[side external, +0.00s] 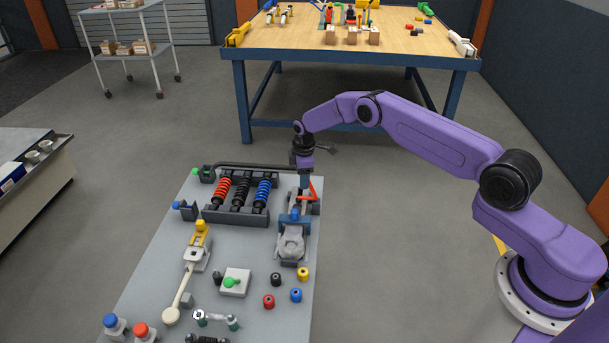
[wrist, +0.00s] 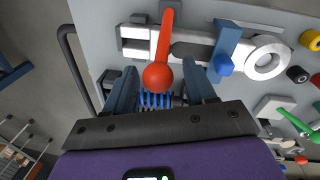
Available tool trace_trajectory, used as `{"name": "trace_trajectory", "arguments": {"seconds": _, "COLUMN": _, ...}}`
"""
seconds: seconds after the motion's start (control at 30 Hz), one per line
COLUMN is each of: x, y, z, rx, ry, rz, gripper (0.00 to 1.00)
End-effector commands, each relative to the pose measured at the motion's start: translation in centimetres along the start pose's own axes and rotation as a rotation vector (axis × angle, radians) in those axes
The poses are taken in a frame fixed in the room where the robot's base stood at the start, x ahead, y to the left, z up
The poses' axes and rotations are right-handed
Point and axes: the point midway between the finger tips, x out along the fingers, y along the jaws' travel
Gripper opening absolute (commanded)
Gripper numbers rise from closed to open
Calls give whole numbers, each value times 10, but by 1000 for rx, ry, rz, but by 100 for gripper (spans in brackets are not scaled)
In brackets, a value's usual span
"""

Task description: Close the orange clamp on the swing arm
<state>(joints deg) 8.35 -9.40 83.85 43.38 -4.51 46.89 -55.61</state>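The orange clamp (side external: 313,190) is at the far right of the grey board. In the wrist view its orange lever (wrist: 163,38) ends in a round ball knob that points toward the camera, so it looks raised. My gripper (side external: 304,184) points down beside the clamp. In the wrist view my gripper (wrist: 160,70) is open, with the knob between its fingers and a gap on each side. The swing arm (wrist: 190,48) is a grey bar ending in a ring; a blue clamp (wrist: 227,45) lies across it. The orange clamp's base is partly hidden.
Red, black and blue coil springs (side external: 241,191) in a dark frame stand left of the clamp. A dark bent rail (side external: 250,165) runs along the board's far edge. Small coloured knobs (side external: 296,295) and a white lever (side external: 184,285) are nearer the front. The floor right of the board is clear.

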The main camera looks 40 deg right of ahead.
Motion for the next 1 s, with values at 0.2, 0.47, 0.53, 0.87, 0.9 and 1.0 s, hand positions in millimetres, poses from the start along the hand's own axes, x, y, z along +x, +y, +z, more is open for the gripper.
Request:
{"name": "trace_trajectory", "arguments": {"seconds": 0.2, "x": 0, "y": 1, "z": 3, "rx": 3, "ry": -4, "rz": -3, "gripper": 55}}
{"name": "trace_trajectory", "arguments": {"seconds": 0.47, "x": -19, "y": 2, "z": 3, "rx": 3, "ry": -4, "rz": -2, "gripper": 55}}
{"name": "trace_trajectory", "arguments": {"seconds": 0.53, "x": -29, "y": 2, "z": 4, "rx": 3, "ry": -4, "rz": -1, "gripper": 55}}
{"name": "trace_trajectory", "arguments": {"seconds": 0.87, "x": -90, "y": 2, "z": 3, "rx": 3, "ry": -2, "rz": 0, "gripper": 55}}
{"name": "trace_trajectory", "arguments": {"seconds": 0.9, "x": -98, "y": 2, "z": 3, "rx": 3, "ry": -2, "rz": 0, "gripper": 55}}
{"name": "trace_trajectory", "arguments": {"seconds": 1.0, "x": -119, "y": 2, "z": 2, "rx": 3, "ry": -1, "rz": 1, "gripper": 55}}
